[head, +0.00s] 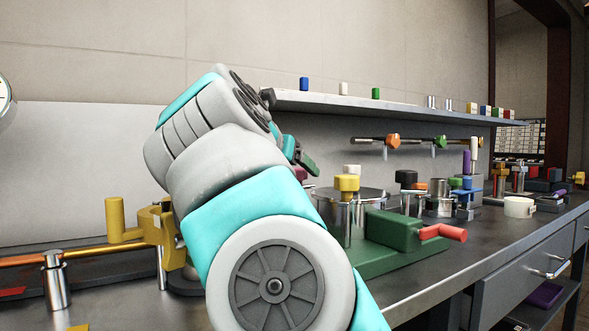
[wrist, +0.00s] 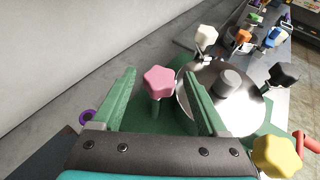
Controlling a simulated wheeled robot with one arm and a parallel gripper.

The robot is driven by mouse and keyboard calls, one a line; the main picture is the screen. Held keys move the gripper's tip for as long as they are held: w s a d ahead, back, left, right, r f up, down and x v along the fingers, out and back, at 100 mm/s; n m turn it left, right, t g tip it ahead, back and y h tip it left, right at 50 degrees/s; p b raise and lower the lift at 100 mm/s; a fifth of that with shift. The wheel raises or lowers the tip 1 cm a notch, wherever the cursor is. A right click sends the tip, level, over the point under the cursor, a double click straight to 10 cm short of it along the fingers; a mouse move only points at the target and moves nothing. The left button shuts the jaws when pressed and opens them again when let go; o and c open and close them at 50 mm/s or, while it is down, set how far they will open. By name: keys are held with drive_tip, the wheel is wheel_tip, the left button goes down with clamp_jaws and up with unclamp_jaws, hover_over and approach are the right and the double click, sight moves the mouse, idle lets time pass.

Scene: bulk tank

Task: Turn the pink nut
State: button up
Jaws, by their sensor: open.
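The pink nut (wrist: 159,82) is a lobed knob on an upright post at the rim of the round steel lid (wrist: 245,105). In the wrist view it shows between the two green fingers of my gripper (wrist: 160,75). The fingers are spread apart, with a gap on both sides of the nut, and they do not appear to touch it. In the head view my arm covers most of this area. My gripper's green fingers (head: 305,160) show just past the arm, and only a dark pink sliver shows below them.
Around the lid stand a white nut (wrist: 206,38), a black nut (wrist: 283,76) and a yellow nut (wrist: 276,155). A red handle (head: 443,232) sticks out from the green base (head: 392,230). A shelf (head: 400,107) hangs above the bench. Yellow pipework (head: 115,218) stands left of my arm.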

clamp_jaws()
idle(0.5)
drive_tip(key=shift+d+n+t+y+b, duration=0.15)
drive_tip(key=shift+n+t+y+b, duration=0.25)
drive_tip(key=shift+n+y, duration=0.7)
drive_tip(key=shift+y, duration=0.4)
drive_tip(key=shift+d+r+n+y+p, duration=0.15)
drive_tip(key=shift+n+y+p, duration=0.35)
drive_tip(key=shift+n+y, duration=0.25)
drive_tip(key=shift+d+r+n+y+p, duration=0.1)
drive_tip(key=shift+n+y+p, duration=0.4)
drive_tip(key=shift+n+y, duration=0.25)
drive_tip(key=n+y+p, duration=0.1)
drive_tip(key=y+p, duration=0.1)
drive_tip(key=p, duration=0.1)
drive_tip(key=n+y+p, duration=0.2)
drive_tip(key=p, duration=0.1)
drive_tip(key=shift+d+r+n+g, duration=0.15)
drive_tip(key=shift+n+g, duration=0.15)
drive_tip(key=shift+g, duration=0.1)
drive_tip(key=n+y+p, duration=0.1)
drive_tip(key=p, duration=0.2)
drive_tip(key=shift+d+n+g+y, duration=0.1)
drive_tip(key=shift+n+g+y, duration=0.2)
drive_tip(key=shift+g+y, duration=0.1)
drive_tip(key=shift+f+n+y+p, duration=0.3)
drive_tip(key=shift+f+p, duration=0.05)
drive_tip(key=shift+p, duration=0.15)
